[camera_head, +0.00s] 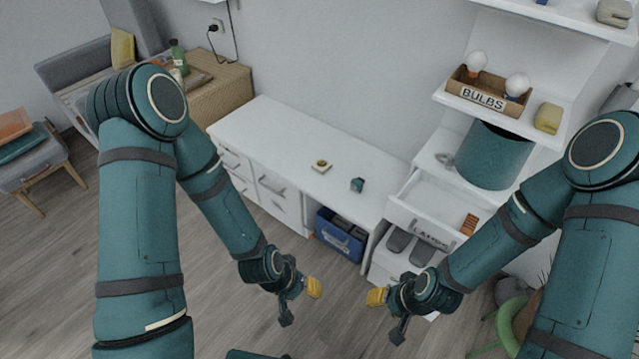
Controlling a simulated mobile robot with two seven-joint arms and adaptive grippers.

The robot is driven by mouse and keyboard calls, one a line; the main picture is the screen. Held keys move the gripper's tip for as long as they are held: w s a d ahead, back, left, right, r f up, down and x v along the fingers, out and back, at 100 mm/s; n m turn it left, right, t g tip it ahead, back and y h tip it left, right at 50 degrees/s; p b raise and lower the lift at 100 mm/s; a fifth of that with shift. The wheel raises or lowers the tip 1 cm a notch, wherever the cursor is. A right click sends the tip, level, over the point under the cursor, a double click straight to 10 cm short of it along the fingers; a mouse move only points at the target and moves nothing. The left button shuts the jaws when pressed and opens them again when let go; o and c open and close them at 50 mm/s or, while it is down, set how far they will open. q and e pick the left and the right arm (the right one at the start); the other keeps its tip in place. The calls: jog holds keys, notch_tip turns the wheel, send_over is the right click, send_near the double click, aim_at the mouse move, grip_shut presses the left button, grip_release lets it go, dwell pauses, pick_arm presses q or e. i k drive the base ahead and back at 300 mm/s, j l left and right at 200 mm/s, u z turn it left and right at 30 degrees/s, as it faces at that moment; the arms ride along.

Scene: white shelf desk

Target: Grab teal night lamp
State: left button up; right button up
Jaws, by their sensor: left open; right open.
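A small teal object (357,185), which looks like the teal night lamp, sits on the white desk top (290,150) towards its right end. My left gripper (300,302) is open and empty, in front of the desk and below the small teal object in the picture. My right gripper (388,313) is open and empty, to the right of it. Both are apart from the teal things.
A small yellowish item (321,166) lies on the desk, left of the small teal object. A blue bin (340,238) stands under the desk. A BULBS box (484,97) sits on the shelf above.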

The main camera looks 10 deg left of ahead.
aim_at(358, 182)
jog(key=i+j+z, duration=0.1)
jog(key=z, duration=0.35)
jog(key=i+j+z, duration=0.1)
jog(key=z, duration=0.35)
jog(key=i+j+z, duration=0.15)
jog(key=j, duration=0.15)
jog(key=j+z, duration=0.2)
jog(key=i+j+z, duration=0.15)
jog(key=j, duration=0.3)
jog(key=i+j, duration=0.1)
jog(key=j, duration=0.25)
jog(key=i+j, duration=0.1)
jog(key=j, duration=0.65)
jog(key=i+z, duration=0.05)
jog(key=i, duration=0.05)
